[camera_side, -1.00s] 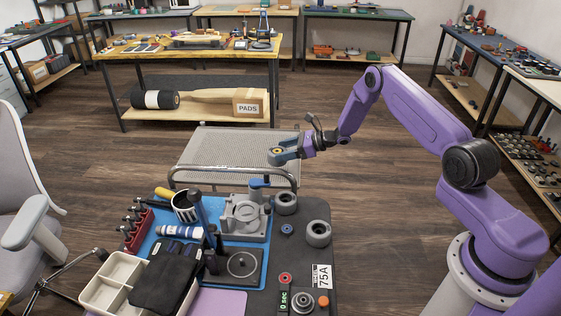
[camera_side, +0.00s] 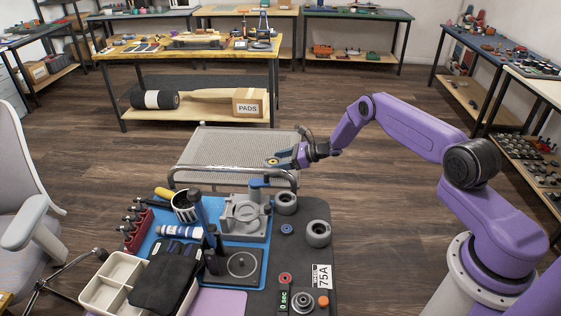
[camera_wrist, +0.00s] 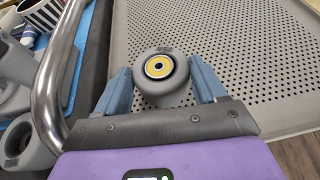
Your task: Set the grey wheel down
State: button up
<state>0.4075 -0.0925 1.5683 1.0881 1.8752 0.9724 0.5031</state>
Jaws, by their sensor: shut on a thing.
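The grey wheel (camera_wrist: 160,92) with a yellow ring at its hub is between the two blue fingers of my gripper (camera_wrist: 162,76) in the wrist view. My gripper is shut on it. In the side view my gripper (camera_side: 276,161) is over the near right part of a perforated grey cart top (camera_side: 215,150), just beyond its rail. The wheel (camera_side: 271,162) shows there with its flat face up. I cannot tell whether it touches the surface. The cart top also fills much of the wrist view (camera_wrist: 255,50).
A curved metal rail (camera_side: 185,172) runs along the cart's near edge. The cart top's left and middle are clear.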

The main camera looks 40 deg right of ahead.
jog(key=shift+f, duration=0.1)
jog(key=o, duration=1.1)
